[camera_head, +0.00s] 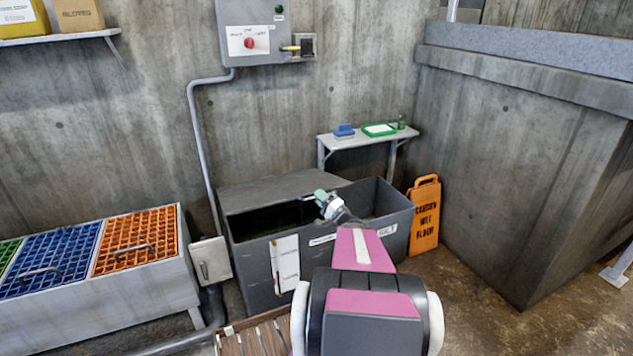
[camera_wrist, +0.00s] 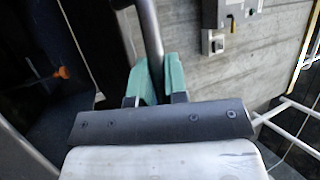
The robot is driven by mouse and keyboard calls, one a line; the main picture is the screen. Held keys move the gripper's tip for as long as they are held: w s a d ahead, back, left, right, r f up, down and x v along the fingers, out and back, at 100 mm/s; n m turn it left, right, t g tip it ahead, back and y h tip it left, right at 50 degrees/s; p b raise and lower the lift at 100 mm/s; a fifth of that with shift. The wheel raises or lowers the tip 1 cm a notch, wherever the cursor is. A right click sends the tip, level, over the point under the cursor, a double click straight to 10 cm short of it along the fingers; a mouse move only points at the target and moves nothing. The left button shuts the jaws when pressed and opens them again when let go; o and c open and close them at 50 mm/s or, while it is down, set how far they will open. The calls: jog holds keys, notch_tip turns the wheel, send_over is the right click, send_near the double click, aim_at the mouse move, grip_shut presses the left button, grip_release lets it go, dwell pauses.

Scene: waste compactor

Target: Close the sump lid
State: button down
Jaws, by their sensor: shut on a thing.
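The sump (camera_head: 259,258) is a dark grey open-topped box against the back wall in the head view. Its flat grey lid (camera_head: 275,188) is tilted over the back left part, with a dark gap under its front edge. My gripper (camera_head: 320,195) is at the lid's front right edge, above the box opening. In the wrist view my teal fingers (camera_wrist: 156,78) are closed around a dark bar (camera_wrist: 148,30), which seems to be the lid's handle. My arm hides part of the box front and the opening.
A bench with blue (camera_head: 52,268) and orange (camera_head: 137,240) grates stands left. A small shelf (camera_head: 365,140) is behind the box. An orange wet-floor sign (camera_head: 425,215) stands at its right, near a concrete block (camera_head: 520,170). A slatted crate (camera_head: 255,338) is at the front.

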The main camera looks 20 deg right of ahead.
jog(key=shift+n+t+y, duration=0.4)
jog(key=shift+n+t, duration=0.1)
jog(key=shift+s+f, duration=0.4)
jog(key=shift+f, duration=2.2)
jog(key=shift+s+f, duration=0.35)
jog(key=shift+f, duration=2.2)
jog(key=shift+s+f, duration=0.4)
jog(key=shift+f, duration=2.2)
jog(key=shift+f, duration=0.15)
jog(key=c, duration=1.1)
grip_release()
jog(key=shift+c, duration=0.2)
